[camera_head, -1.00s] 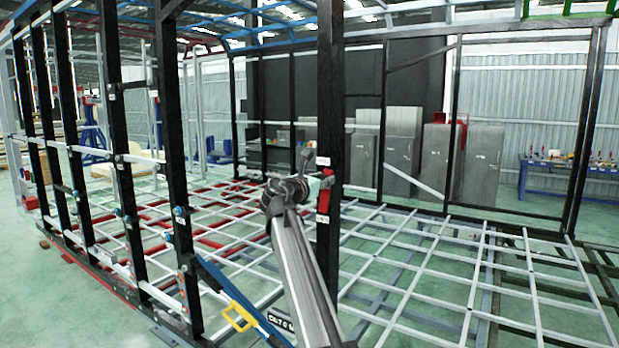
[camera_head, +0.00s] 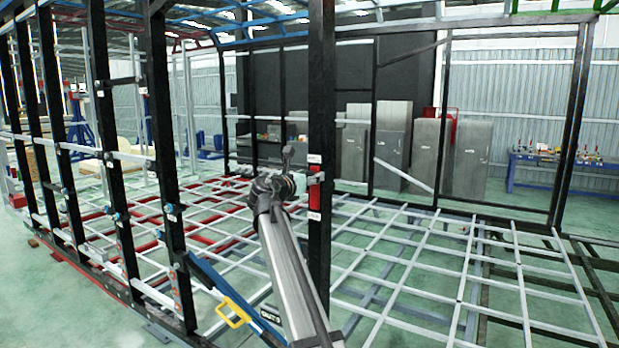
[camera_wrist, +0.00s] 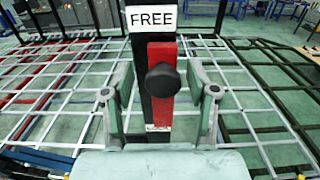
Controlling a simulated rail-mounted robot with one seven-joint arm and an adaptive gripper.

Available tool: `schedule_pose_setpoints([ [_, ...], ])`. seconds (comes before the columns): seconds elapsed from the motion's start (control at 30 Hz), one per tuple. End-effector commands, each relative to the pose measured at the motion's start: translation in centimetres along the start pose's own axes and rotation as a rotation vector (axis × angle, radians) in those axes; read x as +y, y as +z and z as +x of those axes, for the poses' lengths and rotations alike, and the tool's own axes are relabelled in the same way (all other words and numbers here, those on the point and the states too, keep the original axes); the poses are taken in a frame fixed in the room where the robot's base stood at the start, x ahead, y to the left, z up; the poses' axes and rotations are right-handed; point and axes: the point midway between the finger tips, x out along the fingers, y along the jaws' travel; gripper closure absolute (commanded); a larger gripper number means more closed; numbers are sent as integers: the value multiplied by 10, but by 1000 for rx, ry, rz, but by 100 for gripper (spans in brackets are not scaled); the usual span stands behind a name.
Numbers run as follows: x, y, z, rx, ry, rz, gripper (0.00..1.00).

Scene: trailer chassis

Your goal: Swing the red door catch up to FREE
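The red door catch (camera_wrist: 158,112) is an upright red bar on a black post. A round black knob (camera_wrist: 163,80) stands out from its upper part. A white FREE label (camera_wrist: 152,18) sits just above the bar. My gripper (camera_wrist: 160,74) is open, with one finger on each side of the knob and visible gaps to both. In the head view the red catch (camera_head: 315,188) shows on the post, with my gripper (camera_head: 308,179) at its left side, partly covering it. A lower white label (camera_head: 314,216) is too small to read there.
The black post (camera_head: 321,80) carries the catch. More black uprights (camera_head: 160,130) stand to the left. A grid of pale floor bars (camera_head: 420,250) spreads behind and to the right. Grey cabinets (camera_head: 470,160) stand far back.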

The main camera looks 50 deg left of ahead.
Motion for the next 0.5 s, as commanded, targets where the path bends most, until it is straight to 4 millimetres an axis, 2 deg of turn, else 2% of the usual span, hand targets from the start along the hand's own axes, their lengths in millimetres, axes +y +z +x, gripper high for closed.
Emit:
schedule_pose_setpoints([
  [0.3, -1, 0, -3, 1, -1, 2, 40],
  [0.5, -2, -1, -25, 0, 1, 2, 40],
])
